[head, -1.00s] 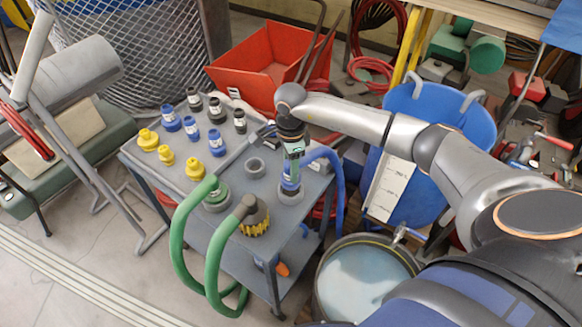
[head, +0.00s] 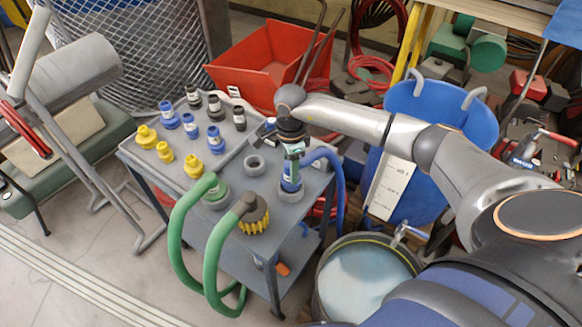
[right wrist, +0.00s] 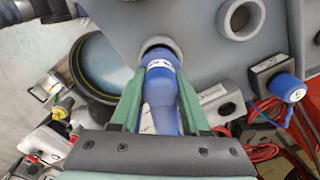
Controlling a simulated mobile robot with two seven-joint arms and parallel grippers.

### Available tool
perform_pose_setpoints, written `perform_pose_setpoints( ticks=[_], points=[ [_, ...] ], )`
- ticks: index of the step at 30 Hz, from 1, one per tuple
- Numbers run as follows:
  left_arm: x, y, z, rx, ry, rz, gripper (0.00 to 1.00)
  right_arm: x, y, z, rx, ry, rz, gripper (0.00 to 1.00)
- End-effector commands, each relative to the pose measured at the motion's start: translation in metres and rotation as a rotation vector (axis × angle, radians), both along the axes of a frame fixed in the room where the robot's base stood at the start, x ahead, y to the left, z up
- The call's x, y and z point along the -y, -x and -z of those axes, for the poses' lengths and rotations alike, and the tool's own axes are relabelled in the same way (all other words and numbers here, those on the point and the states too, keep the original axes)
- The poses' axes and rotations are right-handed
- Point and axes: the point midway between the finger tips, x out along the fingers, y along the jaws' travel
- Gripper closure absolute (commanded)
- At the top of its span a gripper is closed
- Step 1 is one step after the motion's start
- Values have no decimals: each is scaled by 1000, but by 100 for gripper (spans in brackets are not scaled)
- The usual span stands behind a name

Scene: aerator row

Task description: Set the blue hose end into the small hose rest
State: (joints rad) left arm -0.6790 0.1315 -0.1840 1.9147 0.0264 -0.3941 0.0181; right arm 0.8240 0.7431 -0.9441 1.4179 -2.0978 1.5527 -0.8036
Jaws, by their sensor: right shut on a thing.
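The blue hose end (head: 291,179) is upright at the right side of the cart, with its blue hose looping down behind. My right gripper (head: 293,152) points down and is shut on it. In the right wrist view, the hose end (right wrist: 160,85) lies between my green fingers (right wrist: 160,100). Its lower end meets a grey ring-shaped rest (head: 291,195); the ring (right wrist: 157,44) shows around it, but how deep it sits I cannot tell. A second grey ring (head: 255,165) stands empty beside it and also shows in the right wrist view (right wrist: 222,17). My left gripper is not in view.
A green hose (head: 180,235) and a green hose with a yellow-and-dark end (head: 254,220) stand at the cart's front. Blue, yellow and dark fittings stand on a tray (head: 222,151) at left. A blue tub (head: 430,110) and a water bucket (head: 320,280) stand at right.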

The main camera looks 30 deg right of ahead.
Motion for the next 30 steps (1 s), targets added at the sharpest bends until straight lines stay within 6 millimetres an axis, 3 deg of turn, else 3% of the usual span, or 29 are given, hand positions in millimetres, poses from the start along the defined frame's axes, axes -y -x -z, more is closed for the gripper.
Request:
perform_pose_setpoints(
  ticks=[30],
  points=[
    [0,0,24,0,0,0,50,0,0,26,1,0,0,100]
  ],
)
